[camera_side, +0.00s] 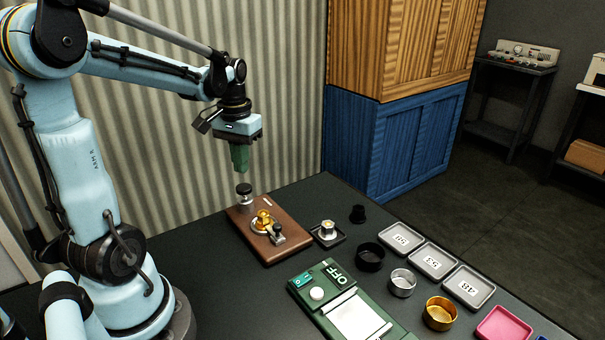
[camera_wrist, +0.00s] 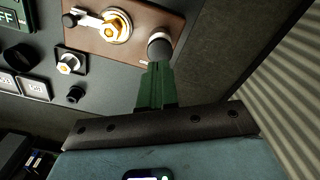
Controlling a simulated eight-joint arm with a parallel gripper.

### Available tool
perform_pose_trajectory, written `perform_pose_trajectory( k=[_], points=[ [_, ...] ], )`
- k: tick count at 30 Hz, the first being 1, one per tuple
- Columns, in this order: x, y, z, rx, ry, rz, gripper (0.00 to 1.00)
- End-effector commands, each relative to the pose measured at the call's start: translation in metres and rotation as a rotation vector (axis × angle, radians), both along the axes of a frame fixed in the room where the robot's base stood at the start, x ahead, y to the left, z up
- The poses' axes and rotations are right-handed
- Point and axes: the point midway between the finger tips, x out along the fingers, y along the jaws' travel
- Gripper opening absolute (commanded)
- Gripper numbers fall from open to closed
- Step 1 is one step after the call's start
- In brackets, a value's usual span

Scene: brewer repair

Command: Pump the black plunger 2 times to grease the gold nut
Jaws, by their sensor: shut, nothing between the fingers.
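My gripper (camera_side: 240,168) is shut and empty, its green fingers pointing down just above the black plunger (camera_side: 244,189). In the side view a small gap shows between the fingertips and the plunger top. The plunger stands upright at the back of the brown wooden board (camera_side: 243,236). The gold nut (camera_side: 263,217) sits on a round metal plate on the same board. In the wrist view the gripper (camera_wrist: 155,72) ends close to the plunger (camera_wrist: 160,47), partly overlapping it, and the gold nut (camera_wrist: 117,25) lies to its left.
A small black tray with a silver-and-gold nut (camera_side: 327,229) and a black knob (camera_side: 358,213) stand right of the board. Cups, labelled grey trays (camera_side: 433,261) and a green OFF panel (camera_side: 345,305) fill the front and right. A corrugated wall stands behind.

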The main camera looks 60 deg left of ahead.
Motion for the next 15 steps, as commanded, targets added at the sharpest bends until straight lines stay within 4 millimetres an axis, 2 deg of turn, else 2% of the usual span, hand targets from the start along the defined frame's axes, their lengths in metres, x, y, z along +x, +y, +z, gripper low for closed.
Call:
perform_pose_trajectory(
  k=[8, 15],
  points=[
    [0.0, 0.0, 0.003, 0.0, 0.0, 0.0, 0.0],
    [0.0, 0.0, 0.024, 0.0, 0.0, 0.0, 0.0]
  ],
)
